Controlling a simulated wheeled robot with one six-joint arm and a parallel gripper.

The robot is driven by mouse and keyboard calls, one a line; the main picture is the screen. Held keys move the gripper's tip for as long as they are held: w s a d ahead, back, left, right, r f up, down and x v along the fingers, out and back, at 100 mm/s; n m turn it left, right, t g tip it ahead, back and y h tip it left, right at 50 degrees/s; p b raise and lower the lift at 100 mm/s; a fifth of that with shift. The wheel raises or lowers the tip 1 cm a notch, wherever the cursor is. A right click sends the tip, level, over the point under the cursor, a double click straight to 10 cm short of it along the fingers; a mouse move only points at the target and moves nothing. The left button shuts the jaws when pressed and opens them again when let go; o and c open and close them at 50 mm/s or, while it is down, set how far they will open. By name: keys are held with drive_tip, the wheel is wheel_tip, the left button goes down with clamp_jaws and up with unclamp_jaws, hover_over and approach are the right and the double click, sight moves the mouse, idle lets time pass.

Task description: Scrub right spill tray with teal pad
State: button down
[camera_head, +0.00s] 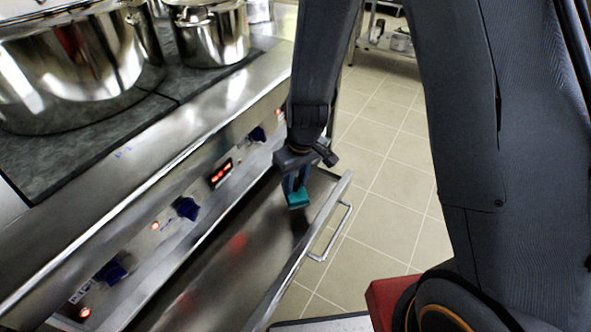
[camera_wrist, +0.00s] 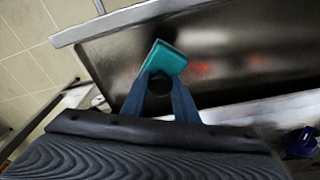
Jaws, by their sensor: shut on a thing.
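The teal pad (camera_head: 298,199) is held at the tip of my gripper (camera_head: 294,184), which is shut on it. In the wrist view the teal pad (camera_wrist: 163,58) shows beyond the fingers of my gripper (camera_wrist: 160,88), with a dark round knob between them. The spill tray (camera_head: 262,232) is a pulled-out steel drawer below the stove front. The pad is over the tray's far end; I cannot tell whether it touches the tray floor. The tray floor (camera_wrist: 245,50) has a dark patch near the pad and reddish marks further along, which may be reflections.
The stove front has blue knobs (camera_head: 186,208), lit lamps and a red display (camera_head: 221,172). Large steel pots (camera_head: 75,65) stand on the dark cooktop (camera_head: 100,130). The tray's handle (camera_head: 335,235) sticks out over the tiled floor (camera_head: 385,180). A red object (camera_head: 385,297) is at the lower right.

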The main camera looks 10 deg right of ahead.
drive_tip(key=shift+r+p, duration=1)
drive_tip(key=shift+r, duration=0.35)
